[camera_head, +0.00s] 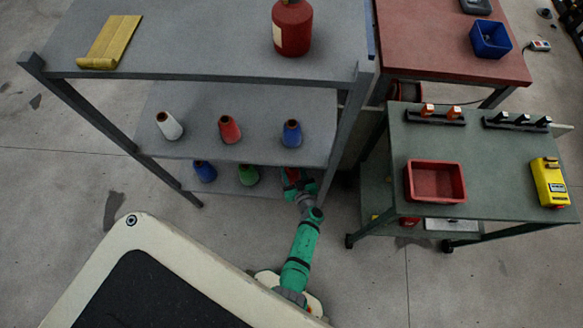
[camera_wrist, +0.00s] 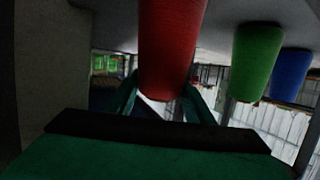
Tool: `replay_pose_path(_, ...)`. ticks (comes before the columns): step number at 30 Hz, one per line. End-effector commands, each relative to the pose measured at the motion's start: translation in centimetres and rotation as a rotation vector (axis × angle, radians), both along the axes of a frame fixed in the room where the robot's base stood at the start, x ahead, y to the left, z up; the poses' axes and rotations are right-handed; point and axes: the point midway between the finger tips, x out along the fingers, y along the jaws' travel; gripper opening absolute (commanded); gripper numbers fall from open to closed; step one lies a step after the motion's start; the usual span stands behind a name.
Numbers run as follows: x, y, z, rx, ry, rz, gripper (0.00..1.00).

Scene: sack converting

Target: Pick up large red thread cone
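A red thread cone (camera_wrist: 168,45) fills the upper middle of the wrist view, which looks upside down. In the head view it is mostly hidden on the lower shelf (camera_head: 270,186), with a bit of red (camera_head: 291,174) beside my gripper (camera_head: 292,184). In the wrist view, the green fingers of my gripper (camera_wrist: 162,92) are on either side of the cone, close to its edges. I cannot tell whether they touch it. The cone appears to stand on the shelf. Another red cone (camera_head: 230,130) stands on the shelf above.
A green cone (camera_head: 248,175) and a blue cone (camera_head: 204,171) stand left of my gripper on the lower shelf. White (camera_head: 169,126) and blue (camera_head: 291,134) cones stand above. A rack post (camera_head: 348,130) is close at right, then a green cart (camera_head: 480,150) with a red bin (camera_head: 435,200).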

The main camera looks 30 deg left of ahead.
Motion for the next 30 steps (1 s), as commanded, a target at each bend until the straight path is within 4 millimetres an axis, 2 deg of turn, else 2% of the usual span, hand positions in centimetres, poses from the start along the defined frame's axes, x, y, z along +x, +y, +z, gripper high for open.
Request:
replay_pose_path(1, 0.0, 0.0, 0.0, 0.0, 0.0, 0.001, 0.3)
replay_pose_path(5, -0.1, 0.0, 0.0, 0.0, 0.0, 0.001, 0.0)
replay_pose_path(19, 0.0, 0.1, 0.8, 0.001, -0.003, 0.003, 0.0)
replay_pose_path(26, 0.0, 0.1, 3.4, 0.001, -0.007, 0.002, 0.0)
replay_pose_path(30, -1.3, -1.1, 5.2, 0.001, -0.003, 0.001, 0.0)
